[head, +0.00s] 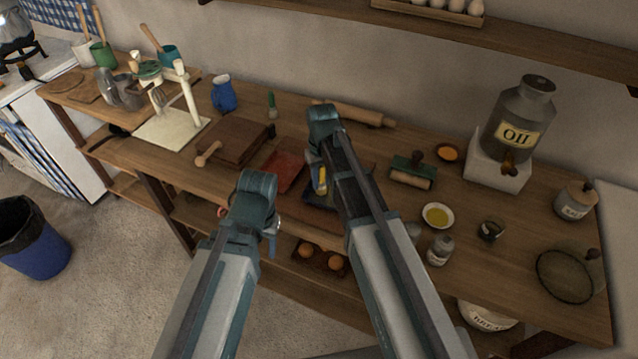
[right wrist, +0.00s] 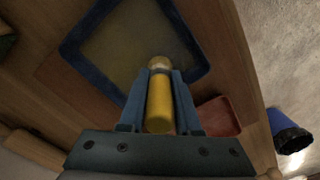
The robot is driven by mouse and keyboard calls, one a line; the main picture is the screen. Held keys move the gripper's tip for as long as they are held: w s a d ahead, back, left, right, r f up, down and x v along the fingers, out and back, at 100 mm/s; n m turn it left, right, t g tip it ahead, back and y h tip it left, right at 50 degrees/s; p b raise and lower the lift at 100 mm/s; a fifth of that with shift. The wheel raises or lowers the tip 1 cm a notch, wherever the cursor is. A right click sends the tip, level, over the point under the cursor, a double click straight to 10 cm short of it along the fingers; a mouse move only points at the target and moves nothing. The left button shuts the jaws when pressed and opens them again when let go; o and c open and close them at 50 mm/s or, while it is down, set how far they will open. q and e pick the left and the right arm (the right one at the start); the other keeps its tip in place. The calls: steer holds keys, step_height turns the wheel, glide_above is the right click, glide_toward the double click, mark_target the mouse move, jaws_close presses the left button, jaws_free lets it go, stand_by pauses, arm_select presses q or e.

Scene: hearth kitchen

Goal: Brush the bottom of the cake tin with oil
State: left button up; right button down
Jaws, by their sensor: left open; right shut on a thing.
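The cake tin (head: 323,203) is a dark blue, square-rimmed tin on the table, partly hidden by my right arm in the head view. In the right wrist view the tin (right wrist: 117,42) lies just beyond my fingers, its bottom dull brown-grey. My right gripper (head: 318,181) is shut on the brush by its yellow handle (right wrist: 159,108), over the tin. The bristles are hidden, so I cannot tell whether they touch the bottom. A small white bowl of yellow oil (head: 438,215) stands to the right of the tin. My left gripper (head: 272,238) is open and empty at the table's front edge.
A red flat item (head: 284,171) and a brown board (head: 232,142) lie left of the tin. A roller (head: 410,178), a small jar (head: 440,249) and the oil urn (head: 519,115) stand to the right. A rolling pin (head: 362,114) lies behind.

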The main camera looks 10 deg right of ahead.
steer(key=shift+w+d, duration=0.35)
steer(key=shift+w, duration=0.3)
steer(key=shift+w+d, duration=0.5)
steer(key=shift+w, duration=0.3)
steer(key=shift+w+d, duration=0.45)
steer(key=shift+w, duration=0.3)
steer(key=shift+f, duration=0.1)
steer(key=shift+s, duration=0.1)
steer(key=shift+s+a, duration=0.5)
steer(key=shift+s, duration=0.3)
steer(key=shift+s+a, duration=0.5)
steer(key=shift+s, duration=0.25)
